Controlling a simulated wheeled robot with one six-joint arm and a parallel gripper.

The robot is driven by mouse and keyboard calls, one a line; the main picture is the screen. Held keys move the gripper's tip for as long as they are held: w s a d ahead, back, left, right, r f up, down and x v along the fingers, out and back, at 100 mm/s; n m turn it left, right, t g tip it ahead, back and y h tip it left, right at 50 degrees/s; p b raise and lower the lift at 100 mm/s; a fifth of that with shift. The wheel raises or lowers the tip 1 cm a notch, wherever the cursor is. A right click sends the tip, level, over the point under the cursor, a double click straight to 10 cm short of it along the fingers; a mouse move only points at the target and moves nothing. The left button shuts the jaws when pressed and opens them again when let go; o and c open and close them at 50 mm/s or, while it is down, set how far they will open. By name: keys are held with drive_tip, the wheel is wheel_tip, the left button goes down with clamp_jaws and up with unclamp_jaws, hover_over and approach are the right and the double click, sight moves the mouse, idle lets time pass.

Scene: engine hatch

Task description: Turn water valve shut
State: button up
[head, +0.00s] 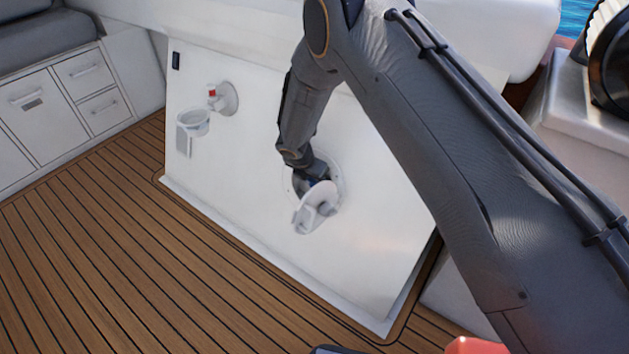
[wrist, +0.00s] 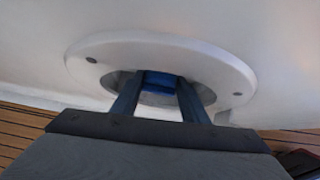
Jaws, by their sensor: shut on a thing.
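The water valve (wrist: 160,80) shows as a blue part inside a round recess with a white ring (wrist: 222,72) in the wrist view. My gripper (wrist: 160,92) reaches into the recess with its two dark fingers on either side of the blue part, shut on it. In the head view, my gripper (head: 315,178) is at the right-hand round opening in the white panel (head: 385,220).
A second opening at the left of the panel has a red-handled part (head: 212,92) and an open white cover (head: 193,122). Drawers (head: 88,75) stand at the far left. The plank floor (head: 150,270) in front of the panel is clear.

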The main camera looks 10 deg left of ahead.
drive_tip(key=shift+w, duration=0.1)
drive_tip(key=shift+r+m+t+y, duration=0.1)
drive_tip(key=shift+m+t+y, duration=0.2)
drive_tip(key=shift+m+y, duration=0.1)
drive_tip(key=o, duration=1)
drive_tip(key=shift+p+v, duration=1.05)
drive_tip(key=shift+v, duration=2.8)
drive_tip(key=shift+d, duration=0.1)
